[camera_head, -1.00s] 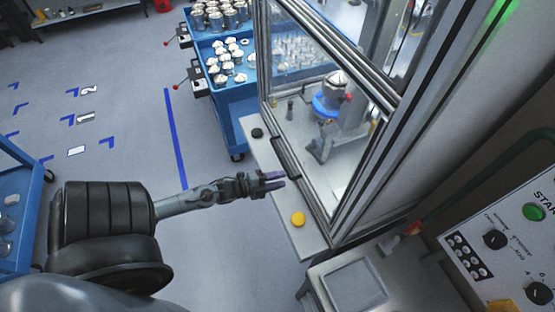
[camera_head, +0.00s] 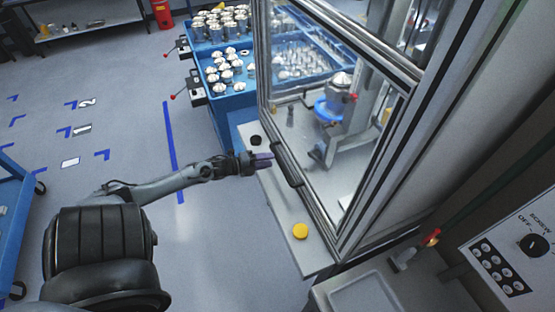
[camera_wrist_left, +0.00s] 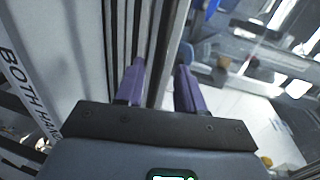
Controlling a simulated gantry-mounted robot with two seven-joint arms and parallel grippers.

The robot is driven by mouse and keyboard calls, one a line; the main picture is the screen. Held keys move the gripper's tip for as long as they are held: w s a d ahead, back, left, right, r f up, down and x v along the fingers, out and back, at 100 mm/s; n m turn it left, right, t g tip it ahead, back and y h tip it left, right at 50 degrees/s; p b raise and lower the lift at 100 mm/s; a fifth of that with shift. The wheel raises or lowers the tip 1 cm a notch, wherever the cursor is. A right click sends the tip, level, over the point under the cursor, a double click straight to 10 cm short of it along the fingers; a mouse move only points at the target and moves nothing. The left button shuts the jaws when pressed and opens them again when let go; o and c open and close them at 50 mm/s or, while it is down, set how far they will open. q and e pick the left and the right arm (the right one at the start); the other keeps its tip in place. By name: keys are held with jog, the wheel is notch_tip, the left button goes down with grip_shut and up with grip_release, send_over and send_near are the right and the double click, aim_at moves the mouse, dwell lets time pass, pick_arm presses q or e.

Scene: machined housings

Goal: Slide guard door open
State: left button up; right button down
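The guard door (camera_head: 313,202) is a clear panel in a silver frame on the machine enclosure, and it looks closed. A long black handle (camera_head: 288,165) sits upright on its outer face. My left gripper (camera_head: 264,160) is just left of the handle's upper part, with its purple fingers pointing at the door. In the left wrist view the two purple fingers (camera_wrist_left: 160,85) are spread apart, with grey and dark vertical frame strips beyond them. I cannot tell whether they touch the handle. My right gripper is not in view.
A ledge below the door carries a yellow button (camera_head: 300,231) and a black button (camera_head: 256,140). Behind it stands a blue cart (camera_head: 236,102) with metal parts. A control panel (camera_head: 520,250) is at lower right. The floor to the left is mostly clear.

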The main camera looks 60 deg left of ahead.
aim_at(277, 157)
pick_arm(q)
jog(key=shift+w+d+f, duration=0.1)
jog(key=shift+w+f, duration=0.05)
jog(key=shift+w, duration=0.65)
jog(key=shift+w+f, duration=0.2)
jog(key=shift+w, duration=0.65)
jog(key=shift+w+d+f, duration=0.1)
jog(key=shift+w+f, duration=0.05)
jog(key=shift+w, duration=0.65)
grip_shut()
